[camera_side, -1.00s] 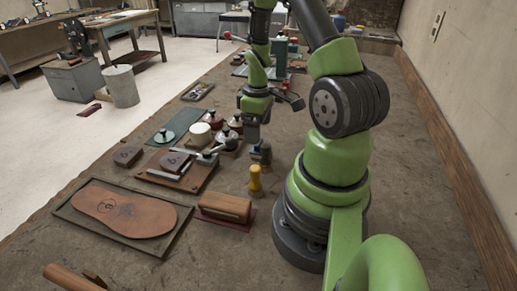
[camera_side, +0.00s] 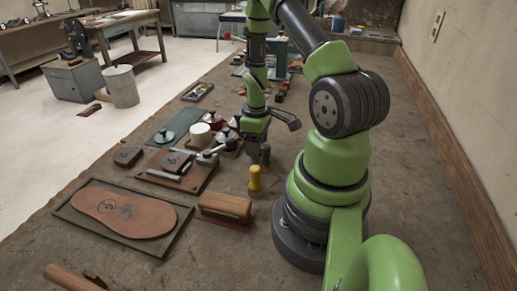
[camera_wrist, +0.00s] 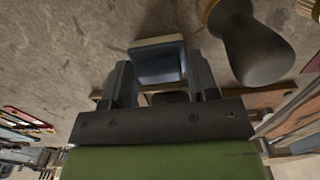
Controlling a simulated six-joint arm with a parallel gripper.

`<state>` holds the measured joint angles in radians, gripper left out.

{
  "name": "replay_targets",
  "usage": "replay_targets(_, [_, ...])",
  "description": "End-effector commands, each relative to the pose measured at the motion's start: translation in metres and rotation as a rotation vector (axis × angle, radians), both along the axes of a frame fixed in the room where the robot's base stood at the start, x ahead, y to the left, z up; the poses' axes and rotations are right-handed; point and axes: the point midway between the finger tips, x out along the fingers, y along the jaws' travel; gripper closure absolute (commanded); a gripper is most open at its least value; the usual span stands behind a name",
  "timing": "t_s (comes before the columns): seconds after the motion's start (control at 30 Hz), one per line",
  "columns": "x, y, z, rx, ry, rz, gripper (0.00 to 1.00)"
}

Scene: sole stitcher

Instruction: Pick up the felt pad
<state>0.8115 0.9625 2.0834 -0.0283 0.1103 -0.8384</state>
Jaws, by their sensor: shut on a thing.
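The felt pad looks like a blue-grey block with a pale edge (camera_wrist: 158,62) in the wrist view. It sits between the two dark fingers of my gripper (camera_wrist: 158,72), which is shut on it. In the side view my gripper (camera_side: 256,150) is low over the bench, beside a dark-handled tool. The pad is hidden behind the fingers there, and I cannot tell whether it touches the bench.
The dark-handled tool (camera_wrist: 255,50) stands close beside the pad. A lidded pot (camera_side: 229,138) and a wooden board with tools (camera_side: 195,182) lie left. Bare bench shows at the front.

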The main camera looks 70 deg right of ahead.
Motion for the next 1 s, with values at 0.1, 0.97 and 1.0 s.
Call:
replay_targets(0.1, [0.000,0.000,0.000,0.000,0.000,0.000,0.68])
replay_targets(0.97, [0.000,0.000,0.097,-0.001,-0.001,0.000,0.68])
replay_targets(1.0, [0.000,0.000,0.099,-0.001,-0.001,0.000,0.68])
